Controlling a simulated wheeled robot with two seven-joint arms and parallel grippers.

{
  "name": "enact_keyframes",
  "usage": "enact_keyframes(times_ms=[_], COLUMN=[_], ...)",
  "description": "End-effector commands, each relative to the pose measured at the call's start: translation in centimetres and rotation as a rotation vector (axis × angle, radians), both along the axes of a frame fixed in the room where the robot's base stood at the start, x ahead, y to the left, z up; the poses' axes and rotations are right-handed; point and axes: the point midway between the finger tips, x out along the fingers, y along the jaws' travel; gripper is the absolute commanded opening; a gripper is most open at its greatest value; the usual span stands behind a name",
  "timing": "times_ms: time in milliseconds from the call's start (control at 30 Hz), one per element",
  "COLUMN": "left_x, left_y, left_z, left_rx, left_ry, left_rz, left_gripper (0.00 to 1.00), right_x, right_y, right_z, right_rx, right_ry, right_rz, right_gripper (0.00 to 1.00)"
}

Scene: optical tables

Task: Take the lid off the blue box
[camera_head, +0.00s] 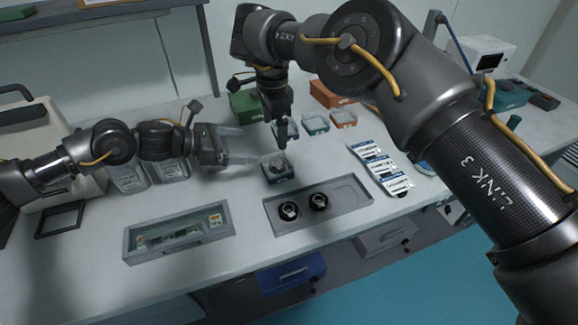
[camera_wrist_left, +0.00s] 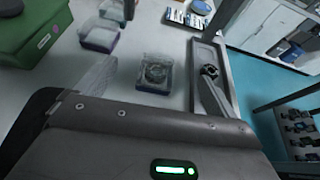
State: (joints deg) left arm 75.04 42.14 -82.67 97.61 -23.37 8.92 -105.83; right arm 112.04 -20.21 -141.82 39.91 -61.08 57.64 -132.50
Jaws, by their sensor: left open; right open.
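The blue box (camera_head: 277,170) is a small clear container with a dark blue base and a round item inside, on the table left of centre. It also shows in the left wrist view (camera_wrist_left: 154,76), lying ahead between the fingers. Its top looks clear; the lid's edge is hard to make out. My left gripper (camera_head: 252,148) is open, reaching in from the left just beside the box, its pale fingers pointing towards it. My right gripper (camera_head: 283,138) points down, open, just above and behind the box; the gap between its fingers is hard to see.
Clear boxes with purple (camera_wrist_left: 99,35), teal (camera_head: 316,124) and orange (camera_head: 344,118) bases stand behind. A grey tray (camera_head: 275,217) with two black round parts lies in front. A grey case (camera_head: 180,246) lies front left. Green (camera_head: 243,104) and orange bins stand at the back.

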Motion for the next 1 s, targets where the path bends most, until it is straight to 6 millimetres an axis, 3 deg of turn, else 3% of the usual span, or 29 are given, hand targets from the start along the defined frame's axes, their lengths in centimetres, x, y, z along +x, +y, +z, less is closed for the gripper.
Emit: enact_keyframes(times_ms=[367, 700, 1000], left_x=[-0.4, -0.5, 1.3], left_y=[-0.1, -0.1, -4.9], left_z=[-1.8, -8.6, -10.3], left_rx=[0.011, 0.011, 0.010], left_ry=[0.002, 0.004, -0.001], left_rz=[-0.017, -0.015, -0.017], left_gripper=[0.95, 0.95, 0.95], right_x=[-0.1, -0.1, -0.1], right_y=[-0.2, -0.2, -0.2], right_z=[0.1, 0.1, 0.1], right_rx=[-0.008, -0.008, -0.008], right_ry=[0.008, 0.007, 0.007], right_rz=[0.025, 0.024, 0.024], right_gripper=[0.95, 0.95, 0.95])
